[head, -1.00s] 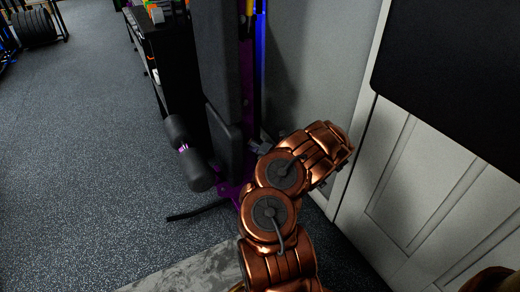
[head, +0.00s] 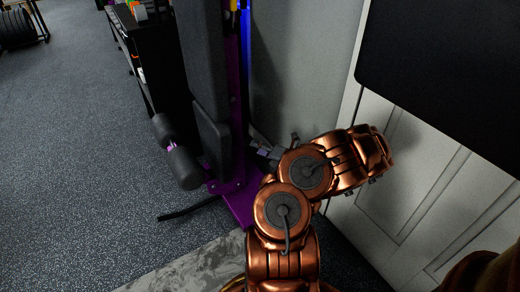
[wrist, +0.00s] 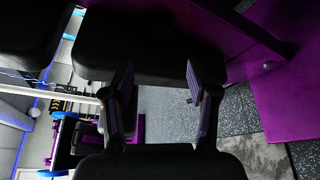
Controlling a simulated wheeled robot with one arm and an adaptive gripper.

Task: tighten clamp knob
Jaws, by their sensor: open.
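No clamp knob can be made out for certain. A small round grey bolt or knob (wrist: 268,65) sits on the purple frame (wrist: 285,100) at the right of the wrist view; I cannot tell which it is. My gripper (wrist: 158,82) is open, with its two fingers apart and nothing between them. A black pad lies beyond the fingertips. In the head view, my gripper (head: 275,150) shows only in part behind my copper arm, beside the foot of the purple gym machine (head: 234,120).
Black foam rollers (head: 177,152) stick out from the machine at left. A dark rack (head: 132,50) stands behind it. A panelled white door (head: 400,185) and a black panel (head: 445,70) are close on the right. The speckled floor (head: 80,150) at left is clear.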

